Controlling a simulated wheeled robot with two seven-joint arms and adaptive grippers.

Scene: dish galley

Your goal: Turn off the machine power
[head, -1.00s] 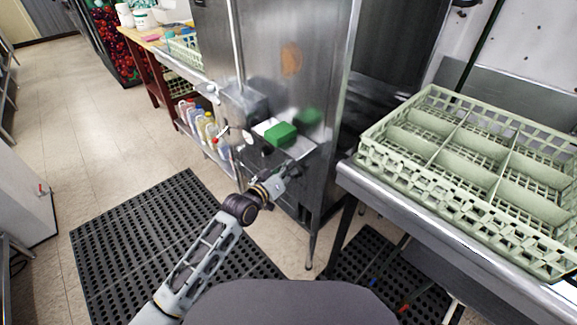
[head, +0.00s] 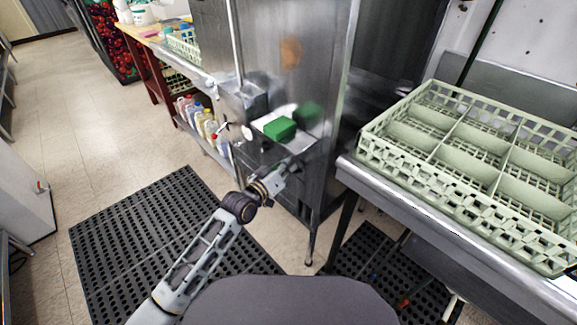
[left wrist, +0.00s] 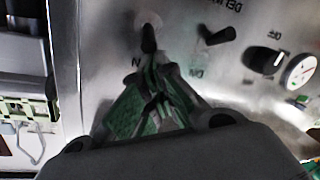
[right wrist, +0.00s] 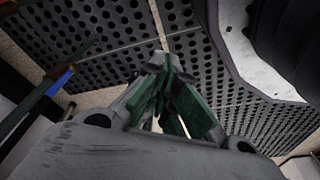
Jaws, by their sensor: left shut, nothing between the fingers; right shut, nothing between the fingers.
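The machine (head: 285,60) is a tall stainless steel unit in the middle of the head view. Its control panel (left wrist: 190,75) fills much of the left wrist view, with a black switch (left wrist: 148,38), a black lever knob (left wrist: 218,36), another black knob (left wrist: 265,60) and a round gauge (left wrist: 300,72). The panel's lettering appears inverted. My left gripper (left wrist: 152,72) is shut and empty, its tips just below the first switch; contact cannot be told. It also shows low at the machine's front in the head view (head: 287,168). My right gripper (right wrist: 165,65) is shut and empty.
A green block (head: 280,128) rests on the machine's small ledge. A pale green dish rack (head: 440,195) sits on the steel counter at right. Several bottles (head: 205,122) stand on a low shelf at left. Black perforated mats (head: 150,225) cover the floor.

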